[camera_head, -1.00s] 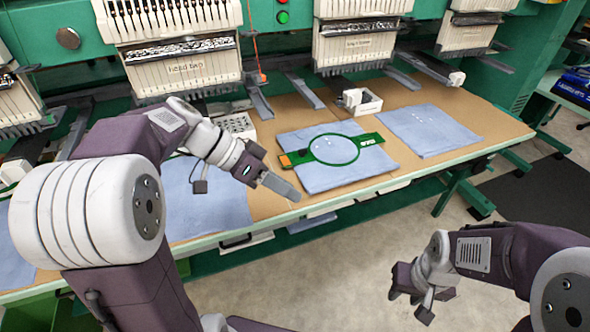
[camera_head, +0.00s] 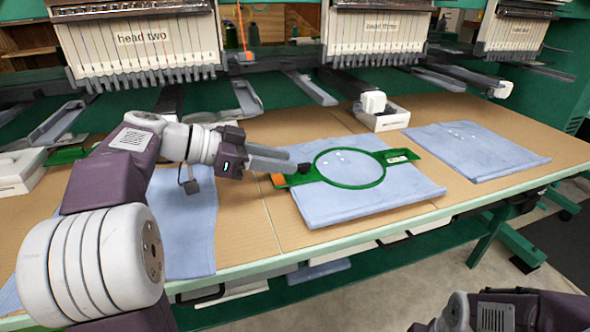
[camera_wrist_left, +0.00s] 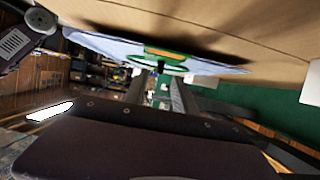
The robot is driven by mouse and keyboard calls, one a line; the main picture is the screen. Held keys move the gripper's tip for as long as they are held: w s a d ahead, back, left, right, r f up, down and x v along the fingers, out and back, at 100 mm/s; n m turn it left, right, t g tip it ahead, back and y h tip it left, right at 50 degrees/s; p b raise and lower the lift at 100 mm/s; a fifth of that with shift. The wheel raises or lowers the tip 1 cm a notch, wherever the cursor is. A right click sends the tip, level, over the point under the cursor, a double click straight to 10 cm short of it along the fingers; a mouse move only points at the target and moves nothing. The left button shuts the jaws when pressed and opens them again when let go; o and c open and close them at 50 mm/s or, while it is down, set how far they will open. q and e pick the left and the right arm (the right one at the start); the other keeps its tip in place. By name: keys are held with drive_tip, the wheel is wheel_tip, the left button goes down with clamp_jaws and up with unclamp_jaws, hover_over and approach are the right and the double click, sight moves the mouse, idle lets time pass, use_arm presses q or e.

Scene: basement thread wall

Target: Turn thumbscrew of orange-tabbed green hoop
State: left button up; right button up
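The green hoop (camera_head: 350,186) lies on a folded light-blue cloth (camera_head: 340,212) on the table. Its orange tab (camera_head: 278,180) is at its left end, with a small dark thumbscrew (camera_head: 304,168) between tab and ring. My left gripper (camera_head: 290,160) points right, just short of the thumbscrew; I cannot tell if they touch. In the left wrist view, its two fingers (camera_wrist_left: 158,93) are apart, with the orange tab (camera_wrist_left: 165,53) and dark thumbscrew (camera_wrist_left: 160,67) beyond the gap. My right gripper is out of view; only part of that arm shows at bottom right.
Embroidery heads (camera_head: 135,42) hang over the back of the brown table (camera_head: 240,222). More blue cloths lie left and right (camera_head: 475,152). A white box-like part (camera_head: 382,118) stands behind the hoop. Bare tabletop lies between the left and middle cloths.

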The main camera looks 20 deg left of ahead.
sight(299, 164)
use_arm(q)
drive_tip(key=x, duration=0.3)
drive_tip(key=shift+d+b, duration=0.2)
drive_tip(key=shift+b, duration=0.1)
